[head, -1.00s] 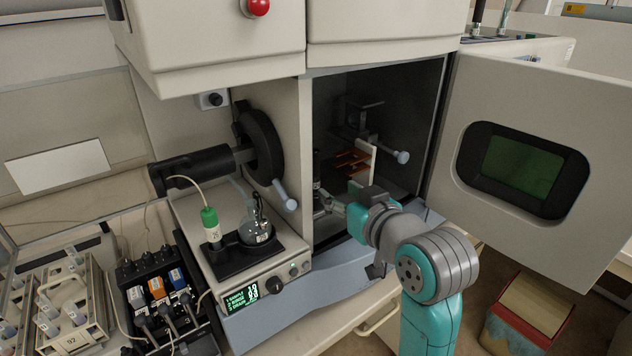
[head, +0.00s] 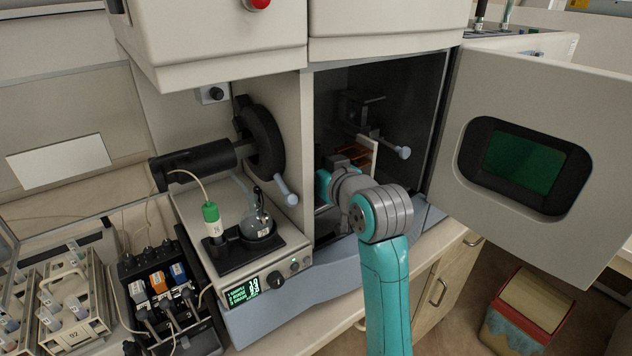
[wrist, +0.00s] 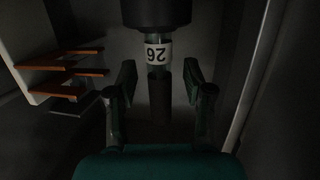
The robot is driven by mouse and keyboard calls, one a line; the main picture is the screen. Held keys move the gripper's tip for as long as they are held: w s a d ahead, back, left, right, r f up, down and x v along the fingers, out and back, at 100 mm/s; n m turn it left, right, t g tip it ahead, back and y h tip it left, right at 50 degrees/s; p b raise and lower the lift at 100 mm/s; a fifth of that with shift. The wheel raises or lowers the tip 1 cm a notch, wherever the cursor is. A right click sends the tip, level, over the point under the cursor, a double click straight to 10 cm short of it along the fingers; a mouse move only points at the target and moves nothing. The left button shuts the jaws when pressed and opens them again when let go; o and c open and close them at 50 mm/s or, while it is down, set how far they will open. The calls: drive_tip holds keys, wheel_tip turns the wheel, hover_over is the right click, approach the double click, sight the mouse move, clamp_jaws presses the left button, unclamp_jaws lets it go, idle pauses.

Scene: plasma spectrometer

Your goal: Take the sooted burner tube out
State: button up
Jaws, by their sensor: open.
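The burner tube (wrist: 159,105) shows in the wrist view as an upright tube, dark and sooted along its lower part. It has a white label (wrist: 157,53) with an upside-down number, and its top meets a dark round holder (wrist: 155,12). My gripper (wrist: 159,84) is open, with one finger on each side of the tube and a visible gap at both sides. In the head view my arm reaches into the open chamber (head: 400,85) of the spectrometer. There the wrist and chamber wall hide the fingers and the tube.
A white plate with orange-brown prongs (wrist: 70,68) stands left of my fingers; it also shows in the head view (head: 367,155). The chamber door (head: 590,120) stands open at the right. A flask (head: 257,225) and a green-capped bottle (head: 211,222) stand left of the chamber.

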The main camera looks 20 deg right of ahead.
drive_tip(key=shift+w, duration=0.1)
drive_tip(key=shift+c, duration=0.3)
clamp_jaws()
drive_tip(key=shift+r, duration=0.1)
